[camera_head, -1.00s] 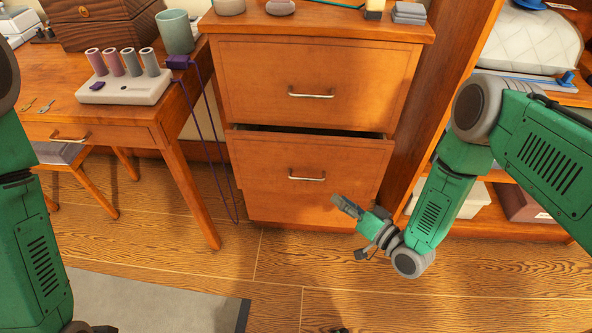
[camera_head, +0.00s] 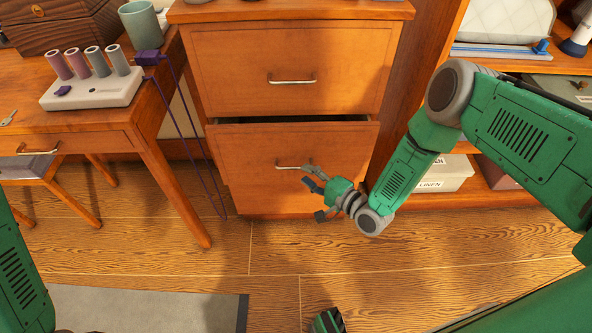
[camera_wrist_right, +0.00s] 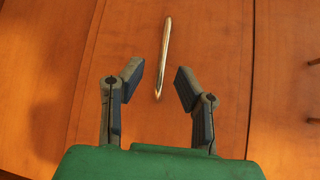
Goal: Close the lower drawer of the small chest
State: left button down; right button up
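The small chest (camera_head: 200,72) is orange-brown wood with two drawers. Its lower drawer (camera_head: 245,185) stands partly open, with a dark gap along its top edge. The lower drawer has a metal bar handle (camera_head: 290,166). My right gripper (camera_head: 308,178) is in front of the lower drawer, just below and right of the handle. In the right wrist view my right gripper (camera_wrist_right: 160,83) has its two fingers apart with nothing between them, and the handle (camera_wrist_right: 164,50) shows beyond the fingertips. Whether it touches the drawer is unclear. My left arm shows at the left edge, but its gripper is out of view.
A wooden desk (camera_head: 75,135) with a white charging strip (camera_head: 92,90) stands left, its purple cable (camera_head: 190,135) hanging beside the chest. Shelves with a linen box (camera_head: 440,174) stand right. Floor in front is mostly clear, with a grey rug (camera_head: 140,310) at lower left.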

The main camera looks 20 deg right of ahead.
aim_at(295, 168)
jog(key=b+x, duration=0.1)
jog(key=x, duration=0.3)
jog(key=shift+w+a, duration=0.2)
jog(key=shift+a, duration=0.1)
jog(key=shift+w+d, duration=0.1)
jog(key=shift+w, duration=0.05)
jog(key=shift+d, duration=0.1)
grip_shut()
